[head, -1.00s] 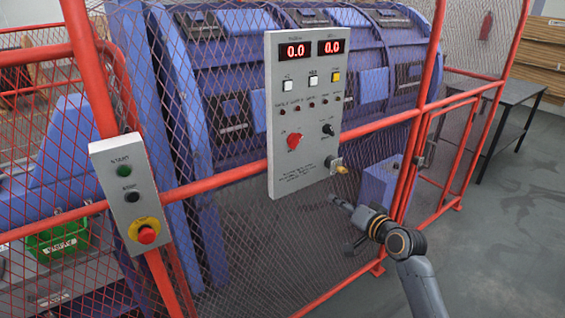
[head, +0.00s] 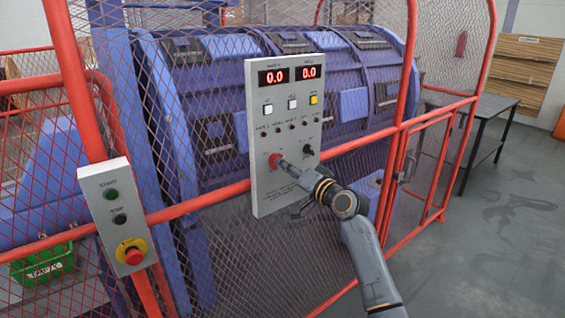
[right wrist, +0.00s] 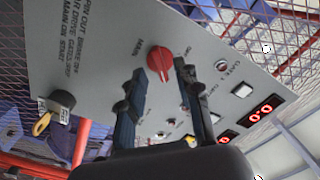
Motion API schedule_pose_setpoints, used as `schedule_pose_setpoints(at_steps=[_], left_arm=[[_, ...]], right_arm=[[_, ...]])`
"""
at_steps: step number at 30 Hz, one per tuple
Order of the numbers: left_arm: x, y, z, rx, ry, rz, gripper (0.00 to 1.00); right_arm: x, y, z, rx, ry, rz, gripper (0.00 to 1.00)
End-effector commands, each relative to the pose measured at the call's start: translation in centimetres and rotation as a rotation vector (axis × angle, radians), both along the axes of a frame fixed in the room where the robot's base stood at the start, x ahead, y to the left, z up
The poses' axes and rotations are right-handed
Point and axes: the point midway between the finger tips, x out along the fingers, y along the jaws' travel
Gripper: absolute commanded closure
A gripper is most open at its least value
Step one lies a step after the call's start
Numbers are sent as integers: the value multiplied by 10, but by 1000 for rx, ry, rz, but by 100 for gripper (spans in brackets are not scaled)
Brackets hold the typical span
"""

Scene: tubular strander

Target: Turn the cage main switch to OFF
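The cage main switch is a red rotary knob (head: 273,160) on the grey control panel (head: 262,199), in the head view partly covered by my right gripper (head: 284,164). In the right wrist view the red knob (right wrist: 160,59) sits by the word MAIN, just beyond and between the fingertips of my right gripper (right wrist: 160,70). The two fingers are apart, with nothing gripped. I cannot tell whether they touch the knob, nor clearly read the position it points to. My left gripper is in neither current view.
A black selector knob (head: 307,150) is right of the red one. A key with a yellow tag (right wrist: 42,122) sticks out of the panel. Red-framed mesh fencing surrounds the blue machine. A START/STOP box with an emergency stop (head: 131,254) hangs at left. A dark table (head: 492,108) stands at right.

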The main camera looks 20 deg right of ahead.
Motion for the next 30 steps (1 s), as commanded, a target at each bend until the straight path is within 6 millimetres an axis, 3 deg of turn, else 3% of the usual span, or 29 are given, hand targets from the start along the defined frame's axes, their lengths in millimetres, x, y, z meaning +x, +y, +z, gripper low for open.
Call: schedule_pose_setpoints(at_steps=[6, 16, 17, 21, 22, 30], left_arm=[[-2, 0, 3, 1, 4, 0, 60], [-2, 1, 3, 1, 4, 0, 60], [-2, 1, 3, 1, 4, 0, 60], [-2, 1, 3, 2, 3, 0, 60], [-2, 1, 3, 2, 3, 1, 60], [-1, 1, 1, 2, 3, 0, 60]], right_arm=[[18, 7, 0, 1, 0, 0, 67], [21, 8, 0, -1, -1, -1, 67], [21, 8, 0, 0, -1, -1, 69], [21, 8, -1, 0, 0, -1, 98], [21, 8, -1, 0, 0, -1, 100], [21, 7, -1, -7, -2, -1, 100]])
